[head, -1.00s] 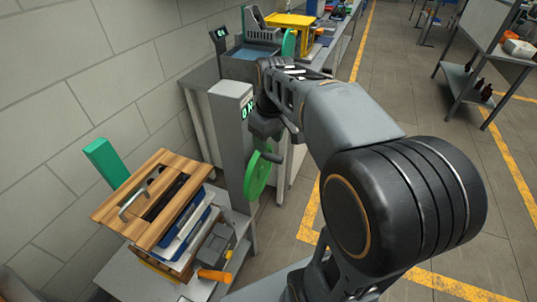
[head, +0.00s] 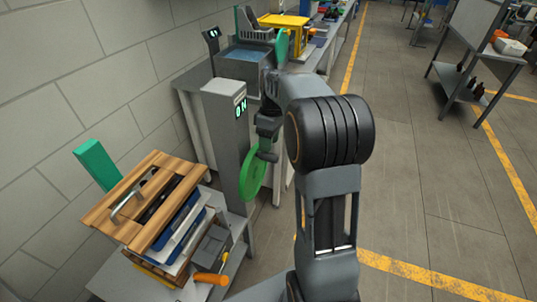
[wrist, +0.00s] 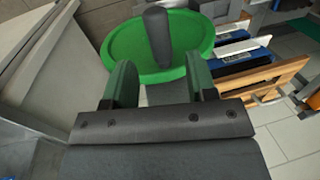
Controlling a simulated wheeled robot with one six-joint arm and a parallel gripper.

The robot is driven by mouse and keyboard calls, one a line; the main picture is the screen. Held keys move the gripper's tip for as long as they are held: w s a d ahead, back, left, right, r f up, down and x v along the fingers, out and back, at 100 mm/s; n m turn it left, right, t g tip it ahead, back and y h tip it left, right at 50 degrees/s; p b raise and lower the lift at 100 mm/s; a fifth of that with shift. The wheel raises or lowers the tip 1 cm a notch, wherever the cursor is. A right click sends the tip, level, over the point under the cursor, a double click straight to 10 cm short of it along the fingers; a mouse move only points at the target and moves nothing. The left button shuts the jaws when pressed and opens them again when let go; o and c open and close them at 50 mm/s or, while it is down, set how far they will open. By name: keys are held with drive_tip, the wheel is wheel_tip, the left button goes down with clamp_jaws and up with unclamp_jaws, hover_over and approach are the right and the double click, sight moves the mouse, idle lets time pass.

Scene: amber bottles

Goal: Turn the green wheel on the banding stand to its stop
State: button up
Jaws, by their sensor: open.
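The banding stand is a grey column (head: 223,125) with a small display on top reading "0 N". Its green wheel (head: 250,178) is on the column's right side, with a dark handle (head: 268,156) sticking out. My gripper (head: 267,138) is just above the handle in the head view, its fingertips hard to make out there. In the wrist view my gripper (wrist: 160,75) is open, with two green-sided fingers spread. The wheel (wrist: 120,42) and its dark handle (wrist: 158,38) lie ahead, the handle lined up between the fingers. I cannot tell whether a finger touches it.
A wooden pallet-like frame (head: 125,205) with trays and tools beneath stands on a low table at the left front. A green block (head: 97,165) is behind it. A long workbench runs back, with a yellow stand (head: 284,20).

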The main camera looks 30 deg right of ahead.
drive_tip(key=shift+s+a+f, duration=0.1)
drive_tip(key=shift+a+f, duration=0.05)
drive_tip(key=shift+f, duration=0.65)
drive_tip(key=shift+s+a+f, duration=0.1)
drive_tip(key=shift+f, duration=0.7)
drive_tip(key=shift+s+a+f, duration=0.1)
drive_tip(key=shift+a+f, duration=0.05)
drive_tip(key=shift+f, duration=0.65)
drive_tip(key=shift+c, duration=0.5)
clamp_jaws()
drive_tip(key=shift+d, duration=0.2)
drive_tip(key=shift+a, duration=0.15)
